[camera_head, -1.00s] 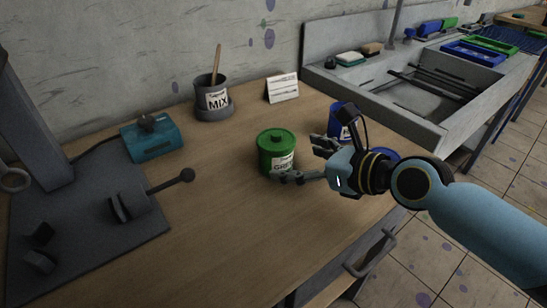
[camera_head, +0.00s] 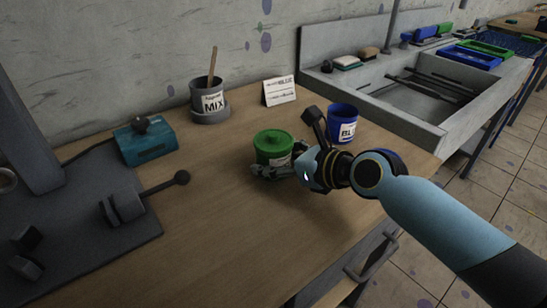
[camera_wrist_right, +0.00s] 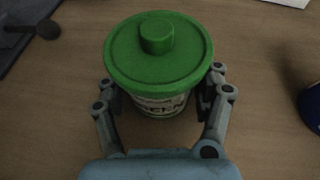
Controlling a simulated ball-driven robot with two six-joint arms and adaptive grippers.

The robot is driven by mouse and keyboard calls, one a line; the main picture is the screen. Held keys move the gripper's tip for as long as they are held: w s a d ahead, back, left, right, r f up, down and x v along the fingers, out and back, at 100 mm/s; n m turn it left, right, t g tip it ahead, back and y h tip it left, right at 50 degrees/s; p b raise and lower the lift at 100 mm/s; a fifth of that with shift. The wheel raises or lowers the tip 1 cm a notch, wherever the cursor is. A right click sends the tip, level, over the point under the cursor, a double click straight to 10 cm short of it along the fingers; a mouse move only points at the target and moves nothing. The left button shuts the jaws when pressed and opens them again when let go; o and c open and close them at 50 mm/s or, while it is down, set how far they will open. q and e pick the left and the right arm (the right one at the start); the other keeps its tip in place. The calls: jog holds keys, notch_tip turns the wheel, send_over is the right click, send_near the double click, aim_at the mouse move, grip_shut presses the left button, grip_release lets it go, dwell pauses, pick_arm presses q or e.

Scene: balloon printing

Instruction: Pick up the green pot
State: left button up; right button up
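The green pot (camera_head: 272,143) is a lidded can with a knob and a pale label, standing upright on the wooden table. My right gripper (camera_head: 281,164) reaches it from the right, low on the table. In the right wrist view the green pot (camera_wrist_right: 158,52) stands between the fingers of my right gripper (camera_wrist_right: 160,90), one on each side. The fingers look open, with a small gap to the pot's body; the lid hides part of the fingertips. My left gripper is not in view.
A blue pot (camera_head: 343,122) stands just behind my right gripper. A grey MIX cup (camera_head: 209,101) with a stick, a white card (camera_head: 279,91) and a teal box (camera_head: 146,143) stand farther back. A dark machine with a lever (camera_head: 125,205) is at left. A sink (camera_head: 440,110) is at right.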

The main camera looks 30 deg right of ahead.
jog(key=c, duration=0.7)
jog(key=shift+c, duration=0.4)
jog(key=shift+r, duration=0.15)
